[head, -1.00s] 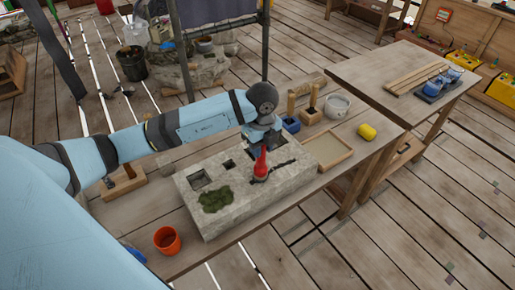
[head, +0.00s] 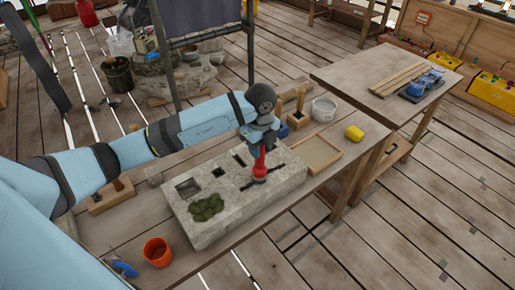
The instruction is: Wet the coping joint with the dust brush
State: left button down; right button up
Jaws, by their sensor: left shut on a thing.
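A pale stone coping block (head: 227,222) lies on the workbench, with a dark joint line (head: 276,170) crossing its top near the right end. My left gripper (head: 263,145) is above the block, pointing down, shut on the dust brush (head: 259,166). The brush has a red body and stands about upright over the joint line. Its lower end covers the middle of the line and appears to touch the stone; the bristles are too small to make out. The gripper's fingers are mostly hidden by its own wrist. My right gripper is out of view.
Green moss (head: 207,208) and square pockets mark the block's top. An orange cup (head: 158,252) stands at the front left. A shallow wooden tray (head: 338,155), a yellow sponge (head: 355,132) and a grey-white bucket (head: 324,109) stand behind to the right. A second table (head: 345,79) adjoins.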

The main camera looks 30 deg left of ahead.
pick_arm(q)
jog(key=shift+w+d+f, duration=0.1)
jog(key=shift+f, duration=0.05)
jog(key=shift+w+d+b, duration=0.15)
jog(key=shift+w+d, duration=0.1)
jog(key=shift+w, duration=0.45)
jog(key=shift+w+d+b, duration=0.15)
jog(key=shift+w+d, duration=0.1)
jog(key=shift+w, duration=0.5)
jog(key=w, duration=0.1)
jog(key=w+d, duration=0.1)
jog(key=shift+w+r+b, duration=0.2)
jog(key=shift+w+b, duration=0.15)
jog(key=shift+w, duration=0.05)
jog(key=shift+w+d, duration=0.1)
jog(key=shift+w+d+b, duration=0.25)
jog(key=shift+w, duration=0.4)
jog(key=shift+w+d+b, duration=0.2)
jog(key=shift+w+d, duration=0.05)
jog(key=shift+w, duration=0.35)
